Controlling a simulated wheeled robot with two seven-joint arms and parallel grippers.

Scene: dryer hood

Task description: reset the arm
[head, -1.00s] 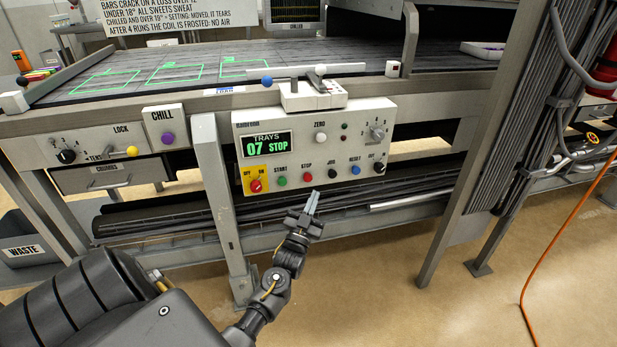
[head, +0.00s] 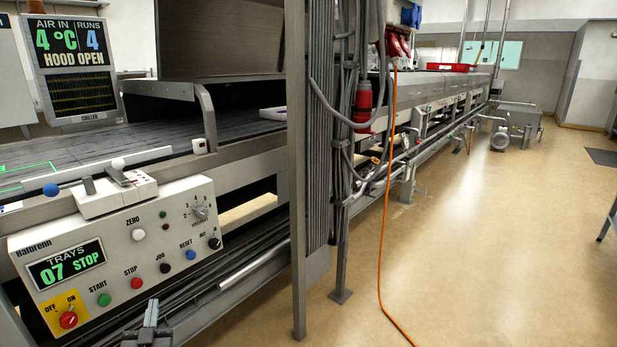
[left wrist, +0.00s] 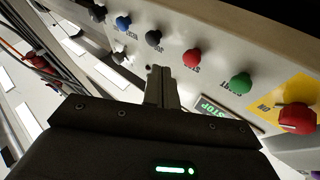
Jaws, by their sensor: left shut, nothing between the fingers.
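My left gripper (head: 149,322) is at the bottom edge of the head view, just below the control panel (head: 120,262). Its fingers are shut with nothing between them. In the left wrist view the shut fingers (left wrist: 162,80) point toward the panel, near the black and red buttons; I cannot tell whether they touch it. The panel display (head: 66,263) reads TRAYS 07 STOP. The green START (head: 104,300), red STOP (head: 137,283), black JOG (head: 165,267) and blue RESET (head: 191,254) buttons sit in a row. My right gripper is not in view.
A monitor (head: 75,70) reads 4 °C, runs 4, HOOD OPEN. A grey post (head: 297,170) with cables stands right of the panel. An orange hose (head: 386,200) hangs to the floor. Open floor (head: 480,240) lies on the right.

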